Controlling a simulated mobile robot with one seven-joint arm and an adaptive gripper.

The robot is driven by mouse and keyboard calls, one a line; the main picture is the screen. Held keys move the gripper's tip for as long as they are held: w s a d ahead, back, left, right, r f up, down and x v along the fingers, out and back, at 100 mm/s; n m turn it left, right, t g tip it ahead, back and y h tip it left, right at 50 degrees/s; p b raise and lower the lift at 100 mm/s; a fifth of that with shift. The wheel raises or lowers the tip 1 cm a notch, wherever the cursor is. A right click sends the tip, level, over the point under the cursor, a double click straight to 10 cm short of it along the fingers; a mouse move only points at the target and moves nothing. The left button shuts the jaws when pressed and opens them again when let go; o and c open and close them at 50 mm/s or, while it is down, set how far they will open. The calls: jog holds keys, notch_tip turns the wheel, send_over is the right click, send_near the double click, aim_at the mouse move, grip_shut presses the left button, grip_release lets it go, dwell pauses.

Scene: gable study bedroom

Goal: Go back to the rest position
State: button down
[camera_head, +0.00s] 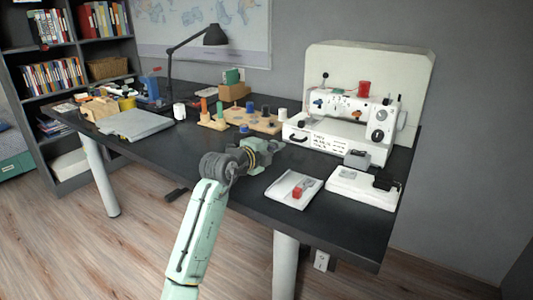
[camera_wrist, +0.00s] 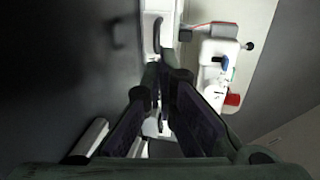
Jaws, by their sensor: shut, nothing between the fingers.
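My gripper (camera_head: 272,144) is above the front part of the dark desk (camera_head: 205,150), left of the white sewing machine (camera_head: 340,125). In the wrist view my gripper (camera_wrist: 166,80) is shut, its fingers meeting with nothing between them. The sewing machine (camera_wrist: 215,65) shows on the right of that view, with its red spool (camera_wrist: 233,99). My arm reaches up to the desk from the bottom of the head view.
A white tray (camera_head: 279,187) with a red item (camera_head: 298,192) and a white box (camera_head: 355,188) lie near the front right edge. Wooden floor is clear in front.

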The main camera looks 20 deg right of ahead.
jog(key=shift+v, duration=1.7)
